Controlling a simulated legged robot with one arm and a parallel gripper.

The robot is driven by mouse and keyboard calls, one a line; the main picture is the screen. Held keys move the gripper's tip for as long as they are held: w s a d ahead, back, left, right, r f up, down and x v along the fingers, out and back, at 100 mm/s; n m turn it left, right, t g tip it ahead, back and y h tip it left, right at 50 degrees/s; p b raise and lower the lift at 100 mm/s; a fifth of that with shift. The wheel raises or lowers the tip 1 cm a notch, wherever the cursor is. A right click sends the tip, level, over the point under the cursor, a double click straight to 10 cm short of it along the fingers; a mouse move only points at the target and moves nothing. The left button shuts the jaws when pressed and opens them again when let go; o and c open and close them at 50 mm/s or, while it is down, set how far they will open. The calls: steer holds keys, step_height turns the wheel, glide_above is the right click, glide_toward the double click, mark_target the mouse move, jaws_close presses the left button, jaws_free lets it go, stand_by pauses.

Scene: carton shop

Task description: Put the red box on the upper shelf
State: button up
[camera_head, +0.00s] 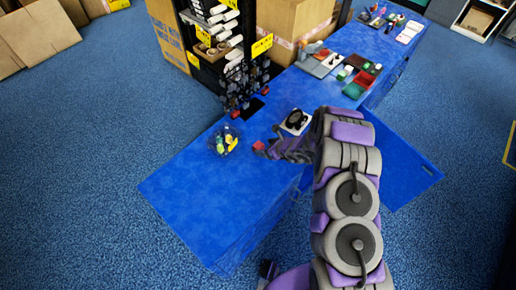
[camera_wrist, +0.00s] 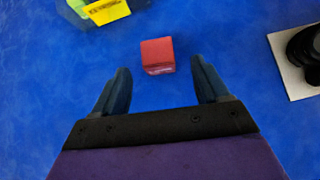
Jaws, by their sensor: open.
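The small red box (camera_wrist: 157,54) lies on the blue table, just ahead of my gripper (camera_wrist: 160,88) and roughly centred between its fingertips in the wrist view. The two dark fingers stand wide apart with nothing between them. In the head view the red box (camera_head: 259,146) shows as a small patch at the tip of my gripper (camera_head: 268,152), which is over the blue table (camera_head: 185,190). A black rack with shelves (camera_head: 212,72) stands at the back of the table; I cannot tell which of its levels is the upper shelf.
A bowl of coloured items (camera_head: 223,141) stands left of my gripper. A white card with a black object (camera_head: 295,122) lies behind it; the card also shows in the wrist view (camera_wrist: 285,65). Cartons (camera_head: 290,20) stand behind the table. The table's front left is clear.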

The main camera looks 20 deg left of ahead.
mark_target(259, 146)
steer(key=shift+a+r+b+x, duration=0.1)
steer(key=shift+b+x, duration=0.1)
steer(key=shift+x, duration=1.3)
steer(key=shift+a+r+b+x, duration=0.1)
steer(key=shift+b+x, duration=0.1)
steer(key=shift+x, duration=1.3)
steer(key=shift+r, duration=0.1)
steer(key=shift+d, duration=0.1)
steer(key=c, duration=1.2)
steer(key=shift+r, duration=0.1)
steer(key=shift+c, duration=0.2)
